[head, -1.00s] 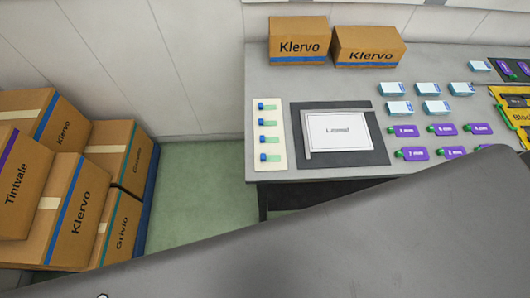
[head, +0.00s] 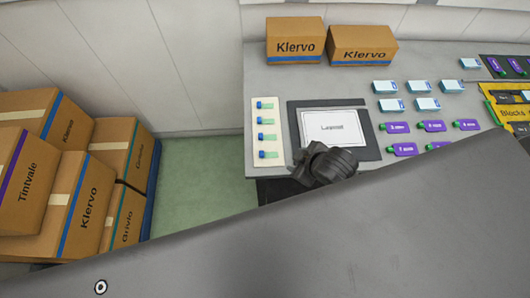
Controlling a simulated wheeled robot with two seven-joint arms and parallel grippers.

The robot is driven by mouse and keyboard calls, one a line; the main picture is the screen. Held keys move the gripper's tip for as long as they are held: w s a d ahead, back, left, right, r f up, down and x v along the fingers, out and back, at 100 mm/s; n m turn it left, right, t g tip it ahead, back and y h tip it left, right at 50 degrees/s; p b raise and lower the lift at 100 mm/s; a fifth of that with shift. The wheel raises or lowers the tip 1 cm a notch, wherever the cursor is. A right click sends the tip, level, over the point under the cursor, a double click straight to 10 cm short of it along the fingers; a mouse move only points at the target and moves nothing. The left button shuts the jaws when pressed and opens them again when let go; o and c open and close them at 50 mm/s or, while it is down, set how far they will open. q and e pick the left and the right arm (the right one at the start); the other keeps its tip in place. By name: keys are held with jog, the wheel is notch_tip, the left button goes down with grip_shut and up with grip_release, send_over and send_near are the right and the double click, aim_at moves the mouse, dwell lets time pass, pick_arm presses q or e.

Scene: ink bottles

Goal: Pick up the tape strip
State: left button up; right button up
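Several tape strips lie in a column on a pale board (head: 257,110) at the table's left end. Each has a blue end and a green part; the nearest strip (head: 268,154) is at the board's lower end. A dark gripper (head: 300,172), seemingly my right one, shows above the grey shape in front. Its narrow end points left, close to the lower right of the board, apart from the strips in the picture. Its fingers are too small and dark to tell whether they are open. My other gripper is not in view.
A white sheet (head: 334,126) lies on a dark mat (head: 294,116), partly behind the gripper. Two Klervo boxes (head: 295,47) stand at the back. Cartons (head: 85,207) are stacked at left. A large grey surface blocks the lower view.

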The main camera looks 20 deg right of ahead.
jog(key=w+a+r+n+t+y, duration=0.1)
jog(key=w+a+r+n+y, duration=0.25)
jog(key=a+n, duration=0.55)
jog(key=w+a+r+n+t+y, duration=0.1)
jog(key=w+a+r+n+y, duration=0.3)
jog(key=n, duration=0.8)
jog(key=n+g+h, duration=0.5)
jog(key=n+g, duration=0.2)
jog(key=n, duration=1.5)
send_near(263, 153)
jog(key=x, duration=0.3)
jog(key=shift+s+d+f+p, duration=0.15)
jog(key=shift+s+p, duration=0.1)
jog(key=shift+p, duration=0.1)
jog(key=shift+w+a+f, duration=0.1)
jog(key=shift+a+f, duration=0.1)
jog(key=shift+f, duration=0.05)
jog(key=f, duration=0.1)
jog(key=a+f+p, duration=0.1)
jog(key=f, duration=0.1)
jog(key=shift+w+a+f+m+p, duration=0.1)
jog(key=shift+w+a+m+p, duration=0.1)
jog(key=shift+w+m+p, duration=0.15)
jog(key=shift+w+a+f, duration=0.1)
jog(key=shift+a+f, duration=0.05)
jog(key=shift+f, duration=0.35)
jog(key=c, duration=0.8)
